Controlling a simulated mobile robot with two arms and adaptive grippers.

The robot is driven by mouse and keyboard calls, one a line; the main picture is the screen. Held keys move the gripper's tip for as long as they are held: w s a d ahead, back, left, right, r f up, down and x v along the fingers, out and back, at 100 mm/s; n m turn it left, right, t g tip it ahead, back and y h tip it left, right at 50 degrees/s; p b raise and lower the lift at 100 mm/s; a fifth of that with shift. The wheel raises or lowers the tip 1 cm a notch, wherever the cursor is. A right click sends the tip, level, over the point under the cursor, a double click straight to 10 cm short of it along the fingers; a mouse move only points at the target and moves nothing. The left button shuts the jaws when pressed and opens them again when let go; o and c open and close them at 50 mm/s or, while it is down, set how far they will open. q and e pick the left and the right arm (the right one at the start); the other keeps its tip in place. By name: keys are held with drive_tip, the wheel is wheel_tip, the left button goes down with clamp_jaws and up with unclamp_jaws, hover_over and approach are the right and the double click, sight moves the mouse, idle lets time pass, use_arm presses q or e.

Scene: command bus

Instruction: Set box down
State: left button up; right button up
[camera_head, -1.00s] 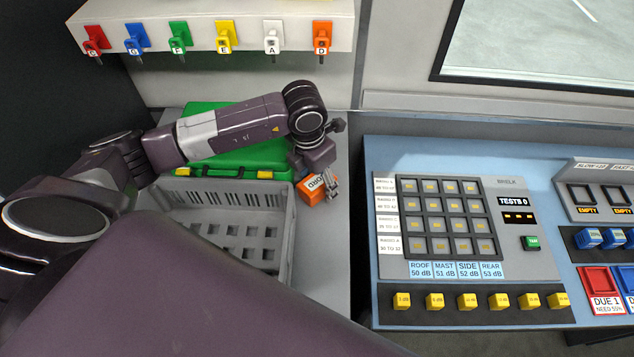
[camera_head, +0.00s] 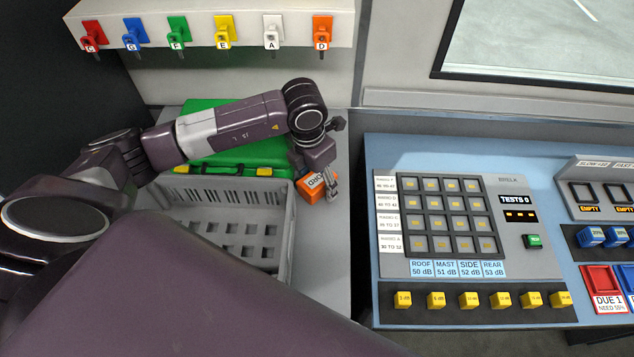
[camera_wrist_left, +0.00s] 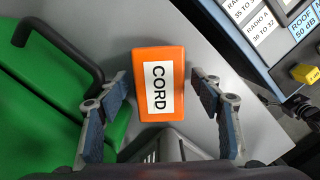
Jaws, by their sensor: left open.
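An orange box (camera_head: 309,187) with a white label reading CORD is on the grey counter (camera_head: 325,250), just right of the grey crate. It also shows in the left wrist view (camera_wrist_left: 177,60), lying label up between the fingers. My left gripper (camera_head: 330,183) is at the box. In the left wrist view its two fingers (camera_wrist_left: 161,105) are spread, one on each side of the box, with a visible gap on the right side. On the left side the finger is close to the box, and I cannot tell whether it touches. My right gripper is not in view.
A grey slotted crate (camera_head: 283,235) stands left of the box. A green case (camera_head: 215,172) with a dark handle lies behind the crate. A blue console (camera_head: 366,215) with buttons is to the right. Coloured key tags (camera_head: 178,30) hang above. The counter in front of the box is clear.

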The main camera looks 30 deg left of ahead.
use_arm(q)
drive_tip(key=shift+c, duration=0.2)
drive_tip(key=c, duration=1.3)
drive_tip(key=shift+r, duration=0.1)
